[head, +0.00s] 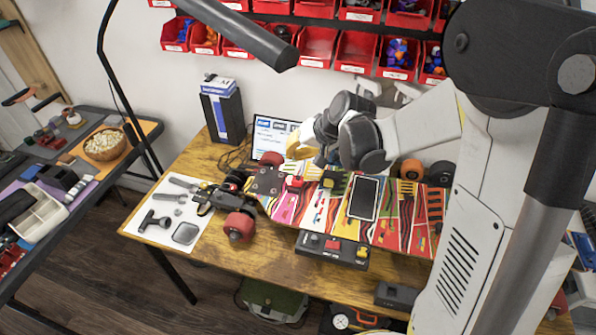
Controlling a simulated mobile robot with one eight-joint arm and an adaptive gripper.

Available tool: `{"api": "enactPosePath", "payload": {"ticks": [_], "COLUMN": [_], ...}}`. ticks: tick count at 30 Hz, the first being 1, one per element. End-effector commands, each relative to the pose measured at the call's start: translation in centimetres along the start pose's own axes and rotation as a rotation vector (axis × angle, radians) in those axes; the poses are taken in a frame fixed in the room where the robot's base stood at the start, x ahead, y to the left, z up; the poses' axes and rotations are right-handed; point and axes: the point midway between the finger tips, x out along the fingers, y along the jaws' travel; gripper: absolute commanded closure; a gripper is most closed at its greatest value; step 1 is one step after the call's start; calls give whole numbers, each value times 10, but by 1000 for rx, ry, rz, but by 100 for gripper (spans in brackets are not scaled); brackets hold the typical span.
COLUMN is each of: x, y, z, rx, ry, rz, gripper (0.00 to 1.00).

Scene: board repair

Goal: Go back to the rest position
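My arm reaches in from the right over the wooden workbench (200,160). Its dark wrist joints hang above the back of the colourful skateboard deck (300,205). My gripper (302,148) is at the arm's left end, in front of the laptop screen (268,140). It is small and partly covered by the wrist, so its fingers cannot be made out. A yellowish part shows there, and I cannot tell whether it is held or stands behind. The deck lies with its trucks and a red wheel (239,227) on the bench.
A phone-like black tablet (363,198) lies on the deck. A black tray of coloured parts (332,249) sits at the bench front. Tools lie on a white mat (160,232). Red bins (317,46) line the wall. A dark lamp (240,30) overhangs the bench.

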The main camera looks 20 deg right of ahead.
Motion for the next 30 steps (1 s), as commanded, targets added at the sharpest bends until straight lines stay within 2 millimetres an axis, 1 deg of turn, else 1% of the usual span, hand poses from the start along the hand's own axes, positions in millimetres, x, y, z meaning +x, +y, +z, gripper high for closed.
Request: {"api": "enactPosePath", "payload": {"ticks": [1, 3, 17, 20, 23, 26, 30], "x": [-7, -9, -8, -14, -29, -55, -94], "y": [-4, -5, -4, -7, -12, -20, -28], "z": [-3, -5, -4, -3, 4, 18, 44], "rx": [0, 0, 0, -5, -22, -52, -105], "ry": [0, 0, 0, 1, 5, 11, 25], "rz": [0, 0, 0, 6, 26, 61, 120], "gripper": [100, 100, 100, 100, 100, 100, 100]}}
